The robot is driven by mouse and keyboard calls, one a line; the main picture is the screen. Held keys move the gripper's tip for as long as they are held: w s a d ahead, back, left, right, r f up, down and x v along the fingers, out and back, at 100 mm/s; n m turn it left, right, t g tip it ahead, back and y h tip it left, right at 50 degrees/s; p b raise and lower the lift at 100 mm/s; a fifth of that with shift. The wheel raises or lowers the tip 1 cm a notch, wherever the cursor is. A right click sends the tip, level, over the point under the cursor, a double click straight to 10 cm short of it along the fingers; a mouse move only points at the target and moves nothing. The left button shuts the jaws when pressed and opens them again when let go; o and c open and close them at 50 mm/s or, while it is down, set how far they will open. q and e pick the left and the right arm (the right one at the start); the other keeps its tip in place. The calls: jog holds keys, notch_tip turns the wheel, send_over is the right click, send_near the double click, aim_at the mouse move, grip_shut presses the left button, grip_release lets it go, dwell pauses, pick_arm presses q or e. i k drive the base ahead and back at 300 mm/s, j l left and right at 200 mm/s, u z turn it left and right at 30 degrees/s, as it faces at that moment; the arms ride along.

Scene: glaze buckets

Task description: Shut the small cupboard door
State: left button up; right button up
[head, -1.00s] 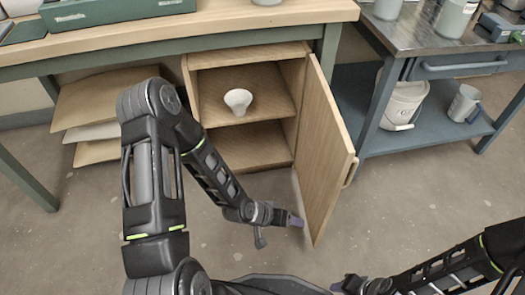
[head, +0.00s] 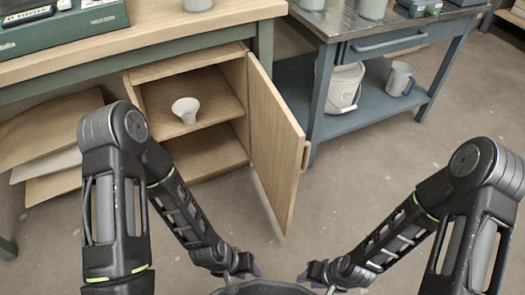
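The small wooden cupboard (head: 187,66) stands under the workbench at the upper left, with its front open. Its door (head: 273,143) is hinged on the right side and swung wide open toward me. A small handle (head: 305,156) sits on the door's outer face near the free edge. My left gripper (head: 254,272) is low in the picture, below the cupboard and left of the door's lower corner, apart from the door. My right gripper (head: 304,277) is low in the picture, right of the left one and apart from the door. The fingers of both are too small and partly hidden to read.
A white funnel-shaped cup (head: 186,109) stands on the cupboard's shelf. Right of the door is a blue metal table (head: 388,101) with a white bucket (head: 343,88) and a grey jug (head: 398,79) on its lower shelf. Boards (head: 45,135) lean at the left. The floor before the door is clear.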

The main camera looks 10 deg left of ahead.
aim_at(278, 142)
jog(key=i+l+u, duration=0.1)
jog(key=u, duration=0.3)
jog(key=l+u, duration=0.6)
jog(key=u, duration=0.25)
jog(key=l+u, duration=0.1)
jog(key=l, duration=0.45)
jog(key=k+l+u, duration=0.15)
jog(key=l, duration=0.4)
jog(key=l+u, duration=0.1)
jog(key=l, duration=0.45)
